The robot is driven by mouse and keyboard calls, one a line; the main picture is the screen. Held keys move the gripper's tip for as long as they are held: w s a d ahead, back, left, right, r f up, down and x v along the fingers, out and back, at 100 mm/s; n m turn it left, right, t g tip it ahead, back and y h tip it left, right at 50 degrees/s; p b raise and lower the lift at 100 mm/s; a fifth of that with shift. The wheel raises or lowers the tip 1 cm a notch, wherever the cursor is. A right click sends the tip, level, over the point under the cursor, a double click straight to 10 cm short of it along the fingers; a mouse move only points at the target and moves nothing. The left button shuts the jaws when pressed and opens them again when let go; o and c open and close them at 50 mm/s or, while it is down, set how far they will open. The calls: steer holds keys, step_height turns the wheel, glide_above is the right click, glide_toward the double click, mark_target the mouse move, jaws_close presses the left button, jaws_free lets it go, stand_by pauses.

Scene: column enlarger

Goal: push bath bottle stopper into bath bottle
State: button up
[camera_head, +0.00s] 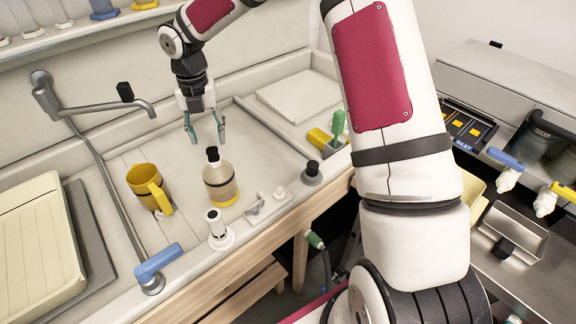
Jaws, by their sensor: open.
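The bath bottle (220,185) is clear with yellowish liquid at its base and a dark band round it. It stands upright on the sink worktop, left of the picture's middle. The black bath bottle stopper (212,153) sits at the top of its neck; how deep it is seated cannot be told. My gripper (205,133) points down just above the stopper. Its greenish fingers are apart, one to each side, with nothing visible between them. The fingertips look slightly higher than the stopper, and I see no contact.
A yellow jug (146,186) stands left of the bottle. A white cylinder with a dark top (216,224) stands in front, and a dark knob (312,172) to the right. A tap (110,105) arches at left. Worktop behind the bottle is clear.

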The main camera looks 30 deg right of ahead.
steer(key=shift+r, duration=1.15)
step_height(320, 180, up, 12)
steer(key=s+d+r+m+t+h, duration=0.1)
steer(key=s+r+m+h, duration=0.1)
steer(key=s+r+m, duration=0.5)
steer(key=s+d+m+t+y, duration=0.1)
steer(key=s+d+m+t, duration=0.1)
steer(key=s+m, duration=1)
steer(key=s+d+m+t+y, duration=0.1)
steer(key=s+d+m, duration=0.3)
steer(key=s+m, duration=0.9)
steer(key=shift+s+d+f+t, duration=0.25)
steer(key=shift+s+t, duration=0.1)
steer(key=shift+t, duration=0.45)
